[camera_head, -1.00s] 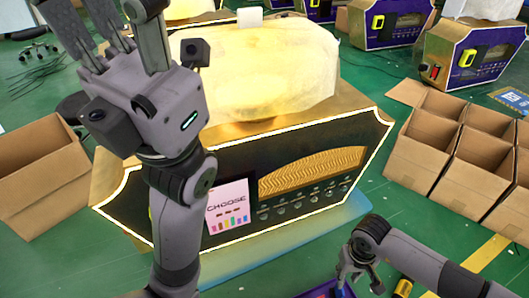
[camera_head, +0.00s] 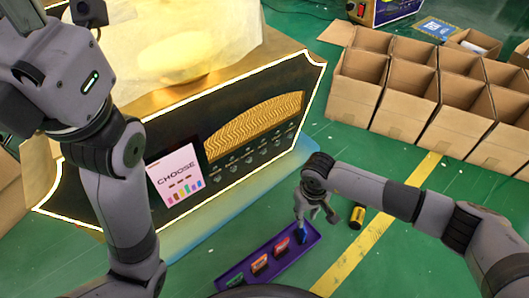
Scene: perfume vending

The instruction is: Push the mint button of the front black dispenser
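The black dispenser (camera_head: 185,131) with a glowing white border stands at centre left, its face turned toward me. Small round buttons sit in rows under its gold wavy window (camera_head: 256,124). Their labels are too small to read, so I cannot tell which is mint. A "CHOOSE" card (camera_head: 176,176) is on the face left of the buttons. My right gripper (camera_head: 318,218) is in front of and below the panel, clear of the buttons, its fingers apart above the tray's far end. My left arm crosses the dispenser's left side; its fingertips are cut off at the upper left.
A purple tray (camera_head: 237,276) on the green floor holds red, green and blue small items. A yellow-black cylinder (camera_head: 357,216) lies right of my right gripper. Open cardboard boxes (camera_head: 405,98) fill the upper right. A translucent blue strip (camera_head: 215,222) runs along the dispenser's foot.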

